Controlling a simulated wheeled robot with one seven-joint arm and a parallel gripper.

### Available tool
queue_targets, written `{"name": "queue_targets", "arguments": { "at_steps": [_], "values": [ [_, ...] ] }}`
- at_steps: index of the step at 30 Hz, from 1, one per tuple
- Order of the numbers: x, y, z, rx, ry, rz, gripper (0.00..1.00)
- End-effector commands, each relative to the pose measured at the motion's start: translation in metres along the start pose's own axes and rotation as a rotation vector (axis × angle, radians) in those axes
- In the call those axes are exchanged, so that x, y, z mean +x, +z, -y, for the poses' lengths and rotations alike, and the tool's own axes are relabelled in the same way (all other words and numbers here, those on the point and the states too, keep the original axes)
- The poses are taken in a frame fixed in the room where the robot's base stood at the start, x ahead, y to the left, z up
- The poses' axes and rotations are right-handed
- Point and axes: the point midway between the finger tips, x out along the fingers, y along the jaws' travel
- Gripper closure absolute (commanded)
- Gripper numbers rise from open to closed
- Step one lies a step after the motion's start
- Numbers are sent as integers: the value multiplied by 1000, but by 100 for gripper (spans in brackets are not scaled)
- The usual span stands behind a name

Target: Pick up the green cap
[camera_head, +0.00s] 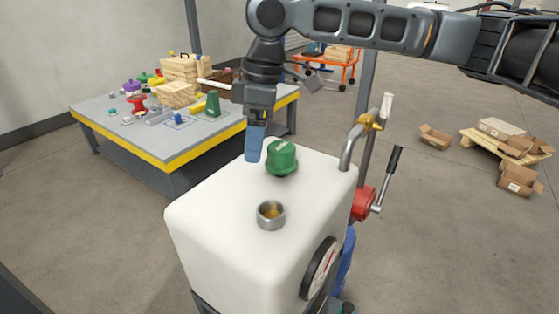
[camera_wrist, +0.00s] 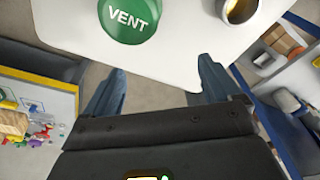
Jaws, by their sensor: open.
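The green cap (camera_head: 281,158) stands upright on the top of the white tank (camera_head: 222,202), near its back edge. In the wrist view the green cap (camera_wrist: 128,18) shows its top with the word "VENT", partly cut off by the upper frame edge. My gripper (camera_head: 254,156) is just left of the cap, pointing down, apart from it as far as I can tell. In the wrist view my gripper (camera_wrist: 158,85) has its two blue fingers spread wide, with nothing between them. The cap lies beyond the fingertips in that view.
An open metal neck (camera_head: 271,215) stands on the tank in front of the cap. A bent grey pipe (camera_head: 354,145) and a red-based lever (camera_head: 366,202) stand at the right. A workbench (camera_head: 140,140) with several objects is behind left. Cardboard boxes (camera_head: 517,180) lie far right.

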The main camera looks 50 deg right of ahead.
Motion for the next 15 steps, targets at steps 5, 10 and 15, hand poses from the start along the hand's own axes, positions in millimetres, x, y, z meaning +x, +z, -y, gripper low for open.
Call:
{"name": "queue_targets", "arguments": {
  "at_steps": [5,10,15],
  "values": [
    [-12,43,-17,51,18,131,10],
    [-8,54,-19,65,19,164,10],
    [9,57,-19,64,18,163,10]
  ]
}}
